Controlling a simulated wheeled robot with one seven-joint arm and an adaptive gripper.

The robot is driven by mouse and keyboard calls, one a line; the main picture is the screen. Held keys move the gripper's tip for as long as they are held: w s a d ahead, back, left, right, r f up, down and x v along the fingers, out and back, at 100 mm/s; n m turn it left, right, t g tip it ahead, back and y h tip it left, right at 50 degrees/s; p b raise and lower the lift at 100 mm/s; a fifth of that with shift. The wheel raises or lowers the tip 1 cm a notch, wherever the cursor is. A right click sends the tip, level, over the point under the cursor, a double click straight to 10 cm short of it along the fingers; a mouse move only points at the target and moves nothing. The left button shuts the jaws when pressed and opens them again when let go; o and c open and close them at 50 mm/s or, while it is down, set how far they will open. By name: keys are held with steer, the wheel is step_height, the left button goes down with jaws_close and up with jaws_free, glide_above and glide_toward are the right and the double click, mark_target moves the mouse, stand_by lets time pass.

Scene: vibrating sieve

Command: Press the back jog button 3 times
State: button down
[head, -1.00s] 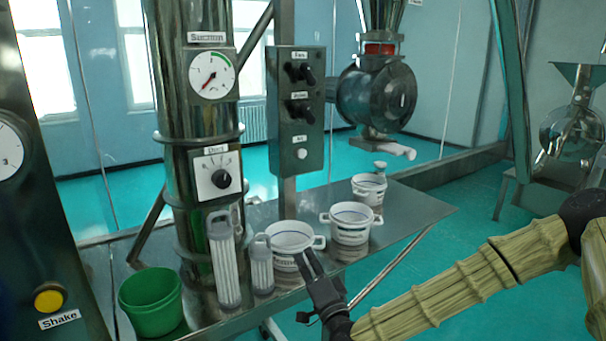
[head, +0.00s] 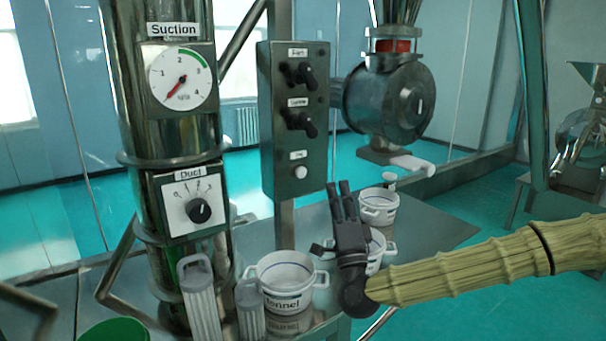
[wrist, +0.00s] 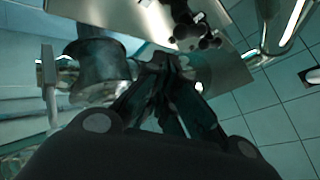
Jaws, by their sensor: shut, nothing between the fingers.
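A white round button (head: 299,172) sits low on the front of the grey control box (head: 268,120), under a small label that is blurred but looks like "Jog". No second such button shows. My gripper (head: 349,190) is shut and empty, pointing up. In the head view it is to the right of the box and slightly below the button, clear of it in the picture. In the wrist view my gripper (wrist: 172,65) reaches forward between dark finger links; the button cannot be made out there.
Two black knobs (head: 300,73) sit above the button. A "Funnel" tub (head: 286,300), more white tubs (head: 378,205) and clear cylinders (head: 200,300) stand on the metal table (head: 440,225). A column with suction gauge (head: 182,78) and duct dial (head: 192,203) stands left.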

mark_target(301, 172)
steer(key=w+a, duration=0.5)
steer(key=w, duration=0.2)
stand_by(0.6)
steer(key=shift+w+a+f, duration=0.1)
steer(key=shift+w+a+b, duration=0.55)
steer(key=shift+w+b, duration=0.15)
steer(key=shift+b, duration=0.2)
stand_by(2.2)
steer(key=shift+s+d, duration=0.1)
steer(key=shift+s, duration=0.05)
steer(key=shift+s+d+b, duration=0.4)
steer(key=shift+s+d, duration=0.05)
steer(key=shift+s, duration=0.2)
